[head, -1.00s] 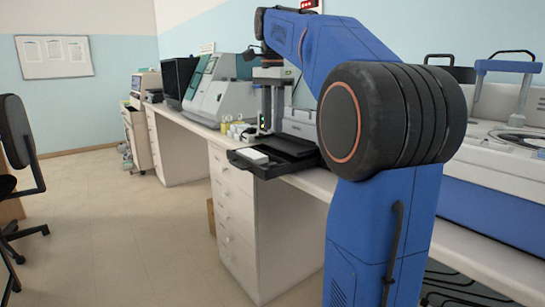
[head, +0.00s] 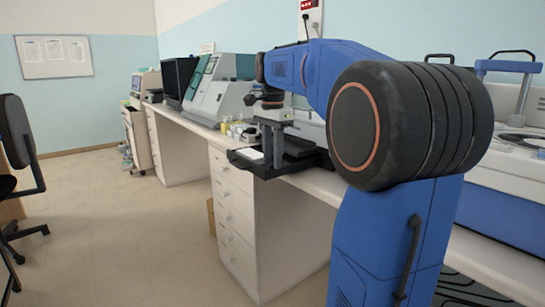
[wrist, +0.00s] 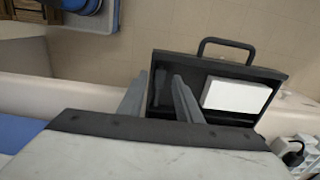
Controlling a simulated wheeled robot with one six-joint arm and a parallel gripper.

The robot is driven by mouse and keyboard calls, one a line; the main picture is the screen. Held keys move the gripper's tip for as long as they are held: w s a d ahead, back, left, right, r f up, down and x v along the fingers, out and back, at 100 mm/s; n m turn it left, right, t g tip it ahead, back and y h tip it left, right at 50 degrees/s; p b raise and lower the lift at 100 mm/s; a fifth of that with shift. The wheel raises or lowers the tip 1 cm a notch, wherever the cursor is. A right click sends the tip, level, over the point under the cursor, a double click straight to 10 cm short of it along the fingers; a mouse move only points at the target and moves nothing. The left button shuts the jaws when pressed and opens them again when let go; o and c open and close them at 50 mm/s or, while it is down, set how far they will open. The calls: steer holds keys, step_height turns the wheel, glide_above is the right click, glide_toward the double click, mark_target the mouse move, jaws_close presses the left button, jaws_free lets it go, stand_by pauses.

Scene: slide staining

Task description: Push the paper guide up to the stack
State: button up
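The black tray (wrist: 222,62) with a handle juts out past the counter's front edge; it also shows in the head view (head: 262,170). The stack (wrist: 236,95) is a white block of paper lying in the right part of the tray. A dark upright piece that looks like the paper guide (wrist: 159,84) stands left of the stack, with a gap between them. My gripper (wrist: 159,78) is open, its two grey fingers apart, over the tray's left part. The guide shows between the fingers; I cannot tell whether they touch it. In the head view my gripper (head: 272,160) points down at the tray.
The white counter (head: 310,182) runs along the wall with analysers and a monitor (head: 179,78). Small bottles and cups (head: 238,129) stand on it beyond the tray. A large blue and white machine (head: 505,190) is at the right. The floor at the left is clear up to a chair (head: 20,150).

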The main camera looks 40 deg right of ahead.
steer(key=shift+c, duration=0.3)
jaws_close()
steer(key=shift+w+a, duration=0.1)
steer(key=shift+w, duration=2.1)
steer(key=shift+o, duration=0.3)
jaws_free()
step_height(320, 180, up, 18)
steer(key=shift+f, duration=0.25)
